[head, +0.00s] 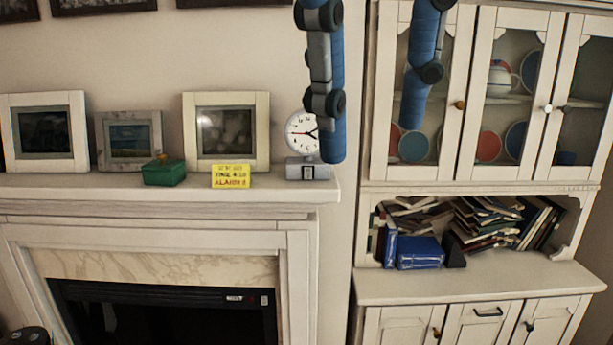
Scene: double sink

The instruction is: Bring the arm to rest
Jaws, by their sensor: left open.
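A blue, black and grey part of my own arm (322,80) hangs in from the top edge at the middle of the head view. Its lower end is in front of the clock's right side. A second blue part of my own arm (418,90) hangs in front of the cabinet's left glass door. My left gripper is open, but its fingertips cannot be made out clearly. No object is seen held. My right gripper does not show.
A white mantel shelf (60,187) bears framed pictures (226,134), a clock (298,127), a green box (163,175) and a yellow note (231,177). A white cabinet (440,290) with books (487,222) stands at right.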

